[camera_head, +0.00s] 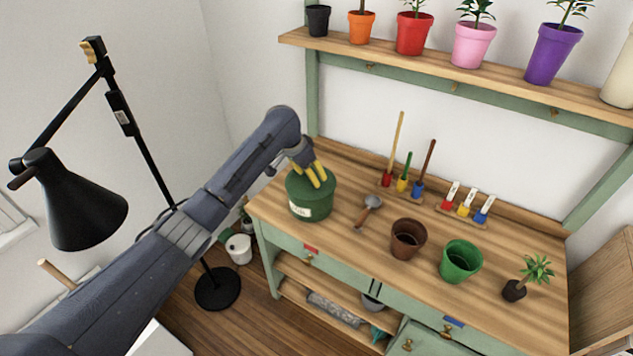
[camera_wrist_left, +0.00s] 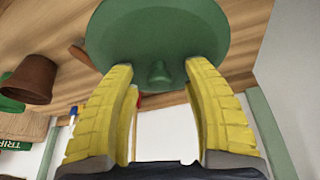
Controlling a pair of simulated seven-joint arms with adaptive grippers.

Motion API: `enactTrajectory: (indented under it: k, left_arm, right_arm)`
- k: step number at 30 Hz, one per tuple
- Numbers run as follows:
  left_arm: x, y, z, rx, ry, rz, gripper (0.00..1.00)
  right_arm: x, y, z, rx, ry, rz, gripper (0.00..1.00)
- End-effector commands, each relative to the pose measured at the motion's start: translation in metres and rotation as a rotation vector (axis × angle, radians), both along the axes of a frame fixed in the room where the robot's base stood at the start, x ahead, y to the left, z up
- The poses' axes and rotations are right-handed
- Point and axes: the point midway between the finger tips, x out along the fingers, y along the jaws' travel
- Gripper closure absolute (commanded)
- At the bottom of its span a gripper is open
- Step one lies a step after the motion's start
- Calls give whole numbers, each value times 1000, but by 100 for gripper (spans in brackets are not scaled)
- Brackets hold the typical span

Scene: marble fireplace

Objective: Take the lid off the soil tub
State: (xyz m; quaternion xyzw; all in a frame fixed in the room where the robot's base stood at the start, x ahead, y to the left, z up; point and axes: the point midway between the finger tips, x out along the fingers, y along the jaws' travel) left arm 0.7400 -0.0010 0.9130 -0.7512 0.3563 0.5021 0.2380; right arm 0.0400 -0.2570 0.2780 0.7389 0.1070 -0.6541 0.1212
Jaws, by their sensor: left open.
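The soil tub (camera_head: 309,203) is a green round tub with a pale label, standing at the left end of the wooden bench. Its green lid (camera_head: 297,180) is on top of it. In the left wrist view the lid (camera_wrist_left: 157,30) fills the upper middle, with a small knob (camera_wrist_left: 159,72) at its centre. My left gripper (camera_head: 319,178) has yellow fingers and is over the lid. In the left wrist view its open fingers (camera_wrist_left: 158,75) stand on either side of the knob, with gaps between. Whether the fingertips touch the lid is unclear. My right gripper is not in view.
A trowel (camera_head: 368,211), a brown pot (camera_head: 407,240) and a green pot (camera_head: 461,261) are to the tub's right. A small potted plant (camera_head: 515,290) stands farther right. Coloured tools (camera_head: 402,184) stand at the back. A black lamp (camera_head: 85,200) is left of my arm.

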Motion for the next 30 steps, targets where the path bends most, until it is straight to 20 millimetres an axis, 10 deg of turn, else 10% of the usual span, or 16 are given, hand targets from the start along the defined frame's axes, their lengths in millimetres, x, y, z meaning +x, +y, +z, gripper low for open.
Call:
enactTrajectory:
  k: [8, 21, 30]
  left_arm:
    - [0, 1, -1, 0, 0, 1, 51]
    - [0, 0, -1, 1, -1, 0, 100]
    - [0, 0, 0, 0, -1, 0, 100]
  right_arm:
    - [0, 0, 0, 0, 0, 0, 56]
    - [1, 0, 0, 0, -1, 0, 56]
    - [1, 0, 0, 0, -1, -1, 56]
